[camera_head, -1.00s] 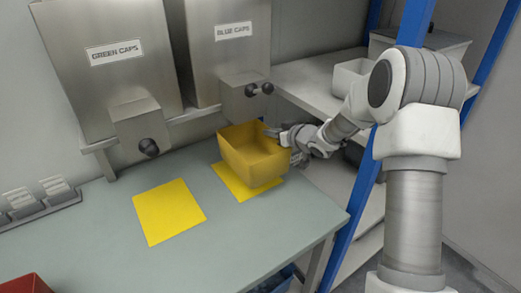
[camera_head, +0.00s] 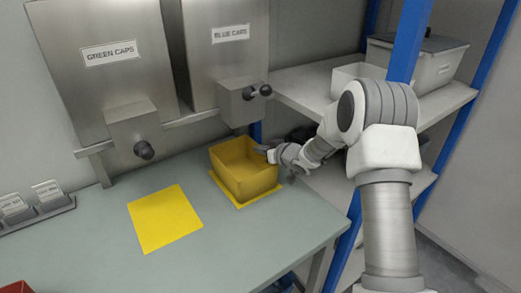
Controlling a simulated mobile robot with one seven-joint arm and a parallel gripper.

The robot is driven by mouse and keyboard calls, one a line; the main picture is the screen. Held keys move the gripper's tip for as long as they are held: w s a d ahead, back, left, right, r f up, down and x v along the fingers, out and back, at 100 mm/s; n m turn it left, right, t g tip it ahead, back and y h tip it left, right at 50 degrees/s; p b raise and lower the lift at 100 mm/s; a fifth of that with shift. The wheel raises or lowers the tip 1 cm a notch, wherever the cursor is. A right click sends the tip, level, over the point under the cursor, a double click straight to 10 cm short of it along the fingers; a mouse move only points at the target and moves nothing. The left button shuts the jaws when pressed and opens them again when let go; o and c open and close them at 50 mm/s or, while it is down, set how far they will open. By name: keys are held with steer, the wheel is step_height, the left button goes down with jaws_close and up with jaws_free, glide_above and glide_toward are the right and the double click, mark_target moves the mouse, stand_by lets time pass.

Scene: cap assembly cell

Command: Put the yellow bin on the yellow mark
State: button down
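The yellow bin (camera_head: 246,178) is open-topped and looks empty. It sits upright on or just above the right yellow mark (camera_head: 216,181), below the blue caps dispenser; I cannot tell whether it touches. Yellow edges of that mark show around its base. A second yellow mark (camera_head: 165,217) lies bare to the left, below the green caps dispenser. My gripper (camera_head: 268,154) is at the bin's right rim. Its fingertips are small and partly hidden by the rim, so its grip on the bin is unclear.
The green caps dispenser (camera_head: 110,55) and blue caps dispenser (camera_head: 229,33) stand behind the table (camera_head: 95,250). A blue-posted shelf (camera_head: 310,84) with a white bin and a grey lidded box is at right. A red object (camera_head: 16,287) sits at the front left.

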steer(key=c, duration=1)
jaws_free()
steer(key=shift+c, duration=0.2)
steer(key=shift+r, duration=0.1)
steer(key=s+d+r+m+h+p, duration=0.3)
steer(key=s+d+r+h, duration=0.5)
steer(key=s+d+r, duration=1)
steer(key=s+a+r+m+g, duration=0.1)
steer(key=s+a+g, duration=0.1)
steer(key=s, duration=1.1)
steer(key=s+a+m+g, duration=0.2)
steer(key=s+g, duration=0.1)
steer(key=s, duration=1.1)
steer(key=shift+s+a+r+b, duration=0.3)
steer(key=shift+a+r+b, duration=0.05)
steer(key=shift+a+b, duration=0.05)
